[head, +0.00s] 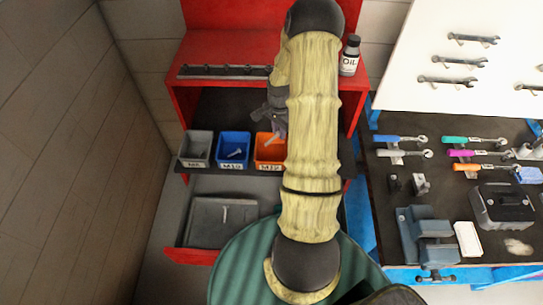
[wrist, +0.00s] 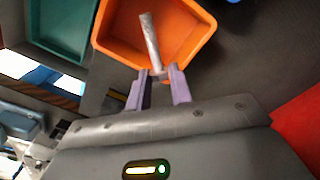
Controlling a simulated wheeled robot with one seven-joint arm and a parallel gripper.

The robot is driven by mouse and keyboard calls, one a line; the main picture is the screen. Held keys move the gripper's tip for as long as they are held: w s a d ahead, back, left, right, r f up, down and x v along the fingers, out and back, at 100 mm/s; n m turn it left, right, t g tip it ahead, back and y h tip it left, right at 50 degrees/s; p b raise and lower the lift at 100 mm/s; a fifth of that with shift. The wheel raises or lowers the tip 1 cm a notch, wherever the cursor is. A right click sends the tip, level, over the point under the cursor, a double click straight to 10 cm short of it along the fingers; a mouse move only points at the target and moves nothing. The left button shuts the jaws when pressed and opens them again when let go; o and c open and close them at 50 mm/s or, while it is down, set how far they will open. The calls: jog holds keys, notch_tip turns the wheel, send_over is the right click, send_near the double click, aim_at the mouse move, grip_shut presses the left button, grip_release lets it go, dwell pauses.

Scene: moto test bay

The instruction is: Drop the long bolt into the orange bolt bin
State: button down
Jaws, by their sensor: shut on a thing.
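The long bolt (wrist: 151,40) is a grey metal rod, gripped by its lower end between the two purple fingertips of my gripper (wrist: 158,80) in the wrist view. Its far end points over the inside of the orange bolt bin (wrist: 108,38). In the head view, the orange bin (head: 268,165) with a white label stands on the shelf, partly hidden by my arm. My gripper (head: 273,125) is just above it, with the bolt (head: 274,139) showing below the fingers. I cannot tell the exact height of the bolt over the bin.
A blue bin (head: 233,164) with a bolt in it and a grey bin (head: 196,163) stand left of the orange one. An open red drawer (head: 190,256) lies below. An oil bottle (head: 350,56) stands on the red cabinet. A tool bench (head: 385,222) is at right.

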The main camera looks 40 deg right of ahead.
jog(key=shift+f+b, duration=0.55)
jog(key=shift+f, duration=0.75)
jog(key=c, duration=1.2)
grip_release()
jog(key=shift+o, duration=0.2)
jog(key=shift+r, duration=0.15)
notch_tip(320, 180, up, 17)
jog(key=b, duration=0.4)
jog(key=shift+b, duration=0.3)
